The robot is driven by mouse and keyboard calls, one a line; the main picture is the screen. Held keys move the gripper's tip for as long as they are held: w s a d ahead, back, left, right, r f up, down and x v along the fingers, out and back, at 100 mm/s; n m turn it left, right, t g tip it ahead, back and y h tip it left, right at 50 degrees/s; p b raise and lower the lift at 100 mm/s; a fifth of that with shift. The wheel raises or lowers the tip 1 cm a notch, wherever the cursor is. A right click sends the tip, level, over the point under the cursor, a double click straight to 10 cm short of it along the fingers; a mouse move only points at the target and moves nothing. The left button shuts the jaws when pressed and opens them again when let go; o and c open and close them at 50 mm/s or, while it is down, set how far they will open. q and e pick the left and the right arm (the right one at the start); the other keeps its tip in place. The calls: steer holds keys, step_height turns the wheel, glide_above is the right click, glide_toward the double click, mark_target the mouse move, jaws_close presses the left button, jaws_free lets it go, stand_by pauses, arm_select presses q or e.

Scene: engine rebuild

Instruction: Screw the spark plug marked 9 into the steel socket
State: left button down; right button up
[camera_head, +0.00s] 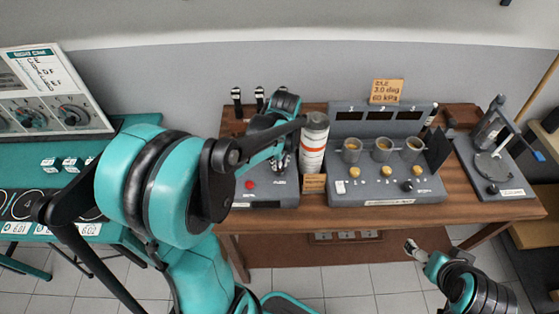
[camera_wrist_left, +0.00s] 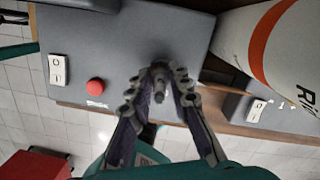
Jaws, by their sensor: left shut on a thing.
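My left gripper (camera_head: 279,160) hangs over the grey box at the left of the wooden bench, partly hidden by my own arm. In the left wrist view its fingers (camera_wrist_left: 162,74) are closed on a small grey metal piece (camera_wrist_left: 160,90), apparently the spark plug; no number is readable on it. The steel socket cannot be made out, as fingers and arm cover that part of the box. Two black-and-white plugs (camera_head: 237,96) and (camera_head: 259,97) stand at the back of the bench. My right gripper (camera_head: 412,247) is in front of the bench, too small to read.
The grey box (camera_wrist_left: 120,45) carries a red button (camera_wrist_left: 95,87) and a white switch (camera_wrist_left: 58,69). A white cylinder with orange bands (camera_head: 313,146) stands close to the right of my left gripper. A console (camera_head: 388,186) with several cups and a press (camera_head: 495,165) are farther right.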

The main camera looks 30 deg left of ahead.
arm_select(q)
steer(key=m, duration=0.3)
steer(key=c, duration=1.3)
jaws_free()
steer(key=shift+r, duration=0.1)
steer(key=shift+r+p, duration=3.4)
steer(key=shift+r, duration=0.85)
steer(key=shift+f, duration=0.1)
